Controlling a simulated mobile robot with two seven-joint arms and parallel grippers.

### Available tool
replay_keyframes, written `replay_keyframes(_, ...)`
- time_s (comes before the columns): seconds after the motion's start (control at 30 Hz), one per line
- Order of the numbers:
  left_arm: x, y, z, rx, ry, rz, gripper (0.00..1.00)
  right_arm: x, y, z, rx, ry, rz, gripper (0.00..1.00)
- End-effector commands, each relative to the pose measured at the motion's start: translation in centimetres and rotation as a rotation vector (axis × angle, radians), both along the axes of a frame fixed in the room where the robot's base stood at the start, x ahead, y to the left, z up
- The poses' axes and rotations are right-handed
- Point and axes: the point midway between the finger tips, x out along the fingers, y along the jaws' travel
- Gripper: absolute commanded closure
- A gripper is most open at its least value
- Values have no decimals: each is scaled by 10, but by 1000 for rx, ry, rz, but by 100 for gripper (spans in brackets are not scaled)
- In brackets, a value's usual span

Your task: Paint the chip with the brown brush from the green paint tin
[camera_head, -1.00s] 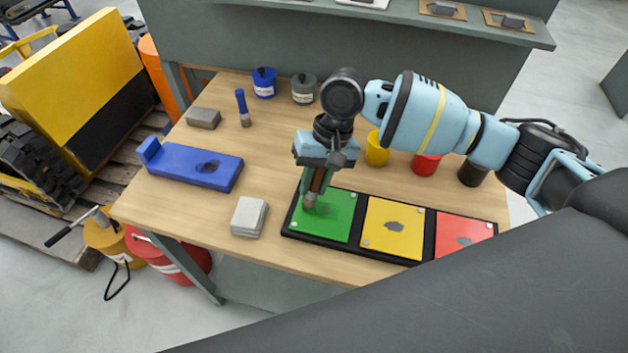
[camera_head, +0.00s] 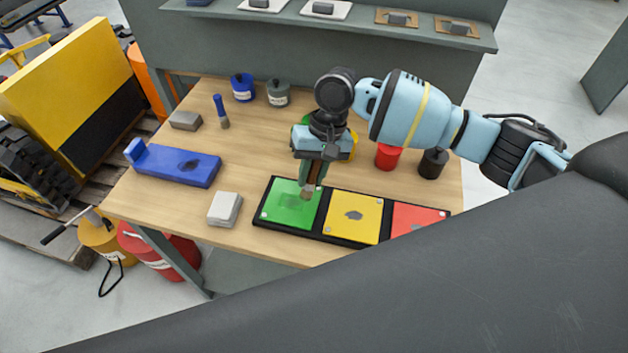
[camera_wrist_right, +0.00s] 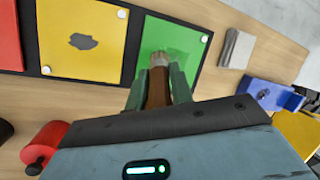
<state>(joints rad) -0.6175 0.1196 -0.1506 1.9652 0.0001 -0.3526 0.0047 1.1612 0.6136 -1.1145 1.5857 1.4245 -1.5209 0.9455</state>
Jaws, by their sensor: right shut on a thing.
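My right gripper (camera_head: 312,176) is shut on the brown brush (camera_wrist_right: 158,92), which hangs bristles down over the right part of the green panel (camera_head: 283,214). In the right wrist view the pale bristles (camera_wrist_right: 159,59) are at the edge of a green patch on the green panel (camera_wrist_right: 165,38); I cannot tell whether they touch. That patch, where a chip would be, looks close to the panel's green. The green tin (camera_head: 306,119) is mostly hidden behind my right gripper. My left gripper is not in view.
A yellow panel (camera_head: 340,230) and a red panel (camera_head: 408,217) sit beside the green one, with dark chips. Red (camera_head: 388,157) and black (camera_head: 433,163) tins stand behind.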

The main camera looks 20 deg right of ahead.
Motion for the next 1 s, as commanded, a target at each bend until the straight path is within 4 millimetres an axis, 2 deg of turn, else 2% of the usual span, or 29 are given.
replay_keyframes(0.03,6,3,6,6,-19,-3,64,0,0,10,0,-9,-1,100)
replay_keyframes(0.3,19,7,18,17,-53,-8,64,-1,-3,33,0,-9,-5,100)
replay_keyframes(0.53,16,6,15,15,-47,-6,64,5,-5,48,2,-1,-8,100)
replay_keyframes(1.0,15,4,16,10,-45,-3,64,6,-6,53,1,0,-8,100)
